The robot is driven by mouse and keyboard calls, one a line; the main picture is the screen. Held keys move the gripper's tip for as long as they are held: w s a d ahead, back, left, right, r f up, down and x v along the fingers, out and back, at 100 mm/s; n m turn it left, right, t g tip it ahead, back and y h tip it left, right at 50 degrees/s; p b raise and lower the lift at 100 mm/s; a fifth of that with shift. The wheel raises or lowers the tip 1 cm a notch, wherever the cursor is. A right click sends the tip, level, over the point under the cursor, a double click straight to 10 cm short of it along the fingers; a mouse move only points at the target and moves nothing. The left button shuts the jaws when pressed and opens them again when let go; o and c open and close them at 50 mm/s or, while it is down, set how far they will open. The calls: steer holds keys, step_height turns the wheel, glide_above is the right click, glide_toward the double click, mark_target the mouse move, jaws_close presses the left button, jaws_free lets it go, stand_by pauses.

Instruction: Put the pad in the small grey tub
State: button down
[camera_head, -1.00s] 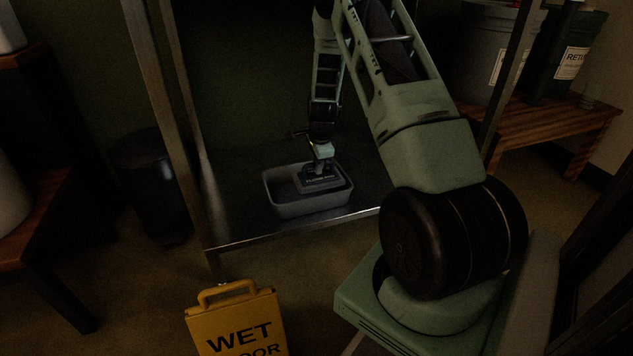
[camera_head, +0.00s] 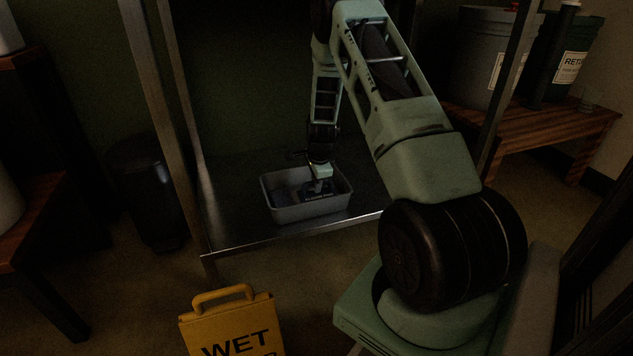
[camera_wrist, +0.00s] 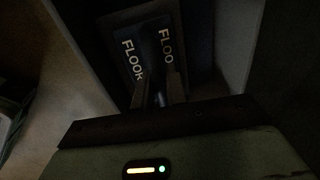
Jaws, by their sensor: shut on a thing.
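The small grey tub (camera_head: 298,212) sits on the dark metal shelf near its front edge. The pad (camera_head: 318,196), dark with pale lettering, is inside the tub, toward its right side. My gripper (camera_head: 319,183) reaches down into the tub from above and is shut on the pad. In the wrist view the pad (camera_wrist: 135,60) shows its lettering beyond the fingers (camera_wrist: 158,95). The tub's wall (camera_wrist: 240,45) shows at the right there. Whether the pad touches the tub's floor is too dark to tell.
A yellow wet floor sign (camera_head: 232,325) stands in front of the shelf. The shelf's metal posts (camera_head: 160,110) rise at the left and right. A black bin (camera_head: 150,190) stands left. A wooden bench (camera_head: 560,128) with large buckets is at right.

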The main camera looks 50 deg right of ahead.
mark_target(319, 197)
steer(key=c, duration=1.4)
jaws_free()
step_height(319, 197, up, 13)
steer(key=s+a+p, duration=0.1)
steer(key=s+p, duration=0.1)
steer(key=p, duration=0.4)
steer(key=a+r+n+y, duration=0.1)
steer(key=a+r+n, duration=0.25)
steer(key=a, duration=0.65)
steer(key=a+r+n+y, duration=0.1)
steer(key=a+r+n, duration=0.3)
steer(key=a, duration=0.7)
steer(key=a+r+n+y, duration=0.1)
steer(key=a+r+n, duration=0.2)
steer(key=a+n, duration=0.5)
steer(key=s+a+r+n+g, duration=0.1)
steer(key=s+a+r+n, duration=0.15)
steer(key=s+a, duration=0.35)
steer(key=s+a+r+n, duration=0.1)
steer(key=s+a+n, duration=0.25)
steer(key=a, duration=0.45)
steer(key=s+a+r+n, duration=0.1)
steer(key=s+a+n, duration=0.1)
steer(key=s+n, duration=0.3)
steer(key=s+a+r+n+h, duration=0.1)
steer(key=s+a+n, duration=0.2)
steer(key=s, duration=0.7)
steer(key=shift+s+a+n+g, duration=0.15)
steer(key=shift+a+n+g, duration=0.2)
steer(key=shift+n, duration=0.9)
